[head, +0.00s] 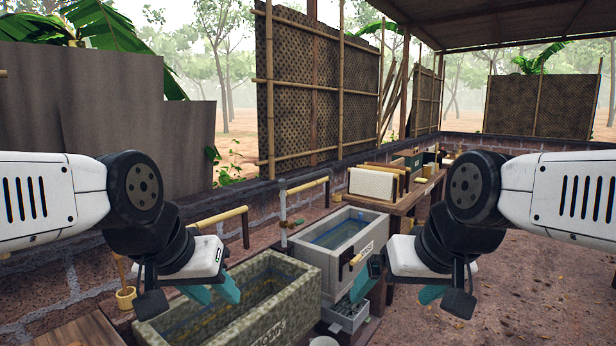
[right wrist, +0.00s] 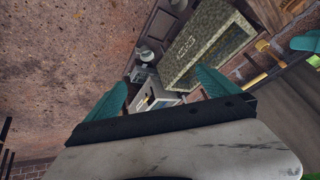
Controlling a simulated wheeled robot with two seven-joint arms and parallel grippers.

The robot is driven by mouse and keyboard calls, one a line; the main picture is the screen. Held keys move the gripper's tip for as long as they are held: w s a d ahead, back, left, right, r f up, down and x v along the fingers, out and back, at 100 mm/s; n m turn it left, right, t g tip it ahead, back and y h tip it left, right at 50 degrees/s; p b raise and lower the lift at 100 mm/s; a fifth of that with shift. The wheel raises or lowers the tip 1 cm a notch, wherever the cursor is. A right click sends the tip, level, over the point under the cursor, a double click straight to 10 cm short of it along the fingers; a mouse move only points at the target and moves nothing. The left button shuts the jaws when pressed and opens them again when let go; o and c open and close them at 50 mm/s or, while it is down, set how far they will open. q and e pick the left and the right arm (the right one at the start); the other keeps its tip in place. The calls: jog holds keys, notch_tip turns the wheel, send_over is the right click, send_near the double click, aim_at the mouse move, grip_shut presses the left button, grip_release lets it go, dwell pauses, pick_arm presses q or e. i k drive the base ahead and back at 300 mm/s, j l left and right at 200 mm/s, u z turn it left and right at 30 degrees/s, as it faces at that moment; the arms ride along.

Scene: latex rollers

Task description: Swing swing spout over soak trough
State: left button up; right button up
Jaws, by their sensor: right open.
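The soak trough appears to be the mossy stone trough (head: 315,308) at lower centre in the head view; its front lettering is partly readable. It also shows in the right wrist view (right wrist: 190,62). Two bamboo pipes stand behind: one (head: 219,217) at the trough's back left, another (head: 308,185) on a grey post between trough and grey basin. I cannot tell which is the swing spout. My left gripper (head: 213,291) is open and empty above the trough's left part. My right gripper (right wrist: 163,92) is open and empty, right of the grey basin in the head view.
The grey basin (head: 306,262) holds water and stands right of the trough, with a short wooden handle at its front. A wooden table (head: 408,202) with boards stands behind it. A low brick wall (head: 60,270) runs along the back. Dirt floor at right is clear.

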aim_at(283, 184)
jog(key=i+l+u, duration=0.2)
jog(key=i, duration=0.25)
jog(key=i+l+u, duration=0.2)
jog(key=i+l, duration=0.2)
jog(key=i+l+u, duration=0.2)
jog(key=i+l, duration=0.15)
jog(key=l, duration=0.15)
jog(key=i+l+u, duration=0.2)
jog(key=i+l, duration=0.15)
jog(key=l, duration=0.15)
jog(key=i+l+u, duration=0.2)
jog(key=l, duration=0.35)
jog(key=i+j, duration=0.05)
jog(key=i, duration=0.05)
